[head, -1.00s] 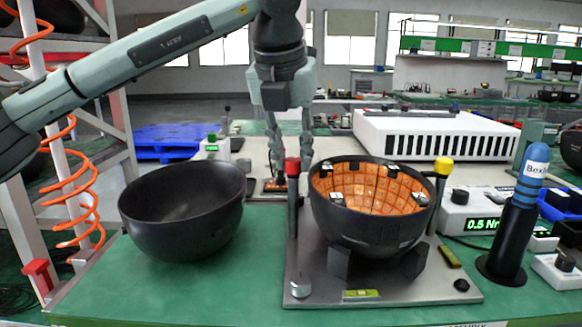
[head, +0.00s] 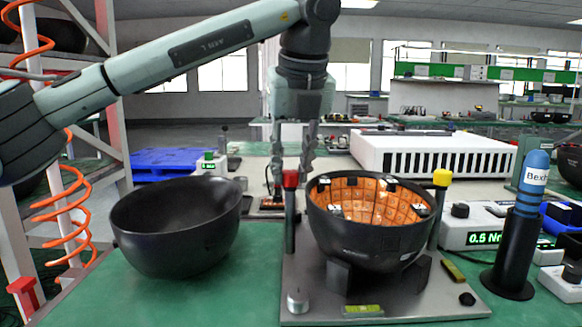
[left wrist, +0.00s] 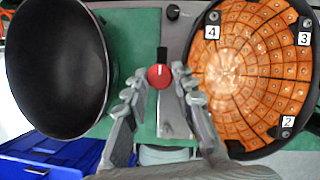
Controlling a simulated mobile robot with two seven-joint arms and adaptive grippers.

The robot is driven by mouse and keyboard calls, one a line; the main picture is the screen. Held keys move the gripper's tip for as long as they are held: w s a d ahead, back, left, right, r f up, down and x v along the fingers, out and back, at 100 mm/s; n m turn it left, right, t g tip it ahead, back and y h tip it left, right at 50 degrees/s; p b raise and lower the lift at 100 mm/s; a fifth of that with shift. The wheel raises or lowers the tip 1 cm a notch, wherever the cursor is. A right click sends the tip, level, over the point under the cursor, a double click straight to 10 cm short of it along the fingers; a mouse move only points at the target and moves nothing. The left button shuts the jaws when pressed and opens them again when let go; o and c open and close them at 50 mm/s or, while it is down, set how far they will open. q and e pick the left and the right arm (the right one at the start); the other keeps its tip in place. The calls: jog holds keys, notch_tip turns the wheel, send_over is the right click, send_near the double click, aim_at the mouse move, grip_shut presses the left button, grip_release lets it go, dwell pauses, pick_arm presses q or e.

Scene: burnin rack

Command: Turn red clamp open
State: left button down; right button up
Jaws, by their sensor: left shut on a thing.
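The red clamp (head: 290,180) is a dark upright post with a red cap at the left of the black bowl fixture. Its round red top (left wrist: 159,76) shows in the left wrist view with a black part beyond it. My left gripper (head: 291,172) reaches down from above and behind, its fingers on either side of the red cap; in the left wrist view the gripper (left wrist: 161,82) is shut on the clamp, though contact is hard to see. The yellow-capped clamp (head: 441,178) stands at the right of the fixture. My right gripper is out of view.
A bowl with orange tiled lining (head: 372,238) sits on the metal plate (head: 400,306). An empty black bowl (head: 175,235) stands close on the left. At right are a torque display box (head: 475,228) and a blue-topped tool in a stand (head: 525,205).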

pick_arm(q)
jog(key=c, duration=1.3)
grip_release()
jog(key=shift+o, duration=0.2)
jog(key=v, duration=1.2)
jog(key=shift+s, duration=0.1)
